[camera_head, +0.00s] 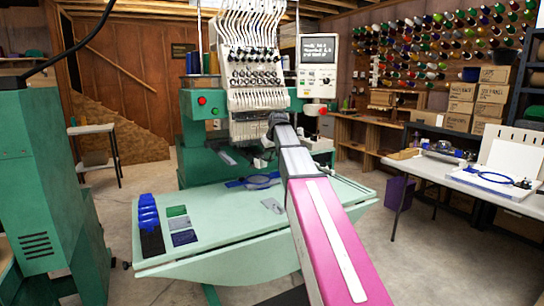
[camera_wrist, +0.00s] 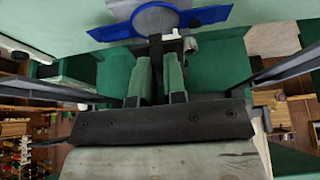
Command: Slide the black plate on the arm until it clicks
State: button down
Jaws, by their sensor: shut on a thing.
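My gripper (camera_wrist: 155,45) reaches down in front of the embroidery machine (camera_head: 255,75), and its two fingers are shut on a narrow black plate (camera_wrist: 157,36). The plate's grip is partly hidden between the fingers. A blue hoop (camera_wrist: 122,28) with a grey round middle sits beyond the fingertips, above the pale green table. It appears joined to the black plate. The hoop also shows in the head view (camera_head: 258,181). My arm covers much of the gripper there. Which part is the machine's arm, and whether the plate touches it, I cannot tell.
Dark bars flank my gripper in the wrist view, left (camera_wrist: 45,86) and right (camera_wrist: 285,70). A white side table (camera_head: 445,172) stands at the right.

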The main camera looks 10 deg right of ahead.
aim_at(263, 156)
jog(key=shift+w+a, duration=0.25)
jog(key=shift+w, duration=0.5)
jog(key=shift+w+a, duration=0.25)
jog(key=shift+w, duration=0.5)
jog(key=shift+w+a+f, duration=0.25)
jog(key=shift+w+f, duration=0.1)
jog(key=shift+w, duration=0.25)
jog(key=shift+f, duration=0.15)
jog(key=shift+w+a, duration=0.15)
jog(key=shift+w, duration=0.45)
jog(key=c, duration=1.1)
grip_release()
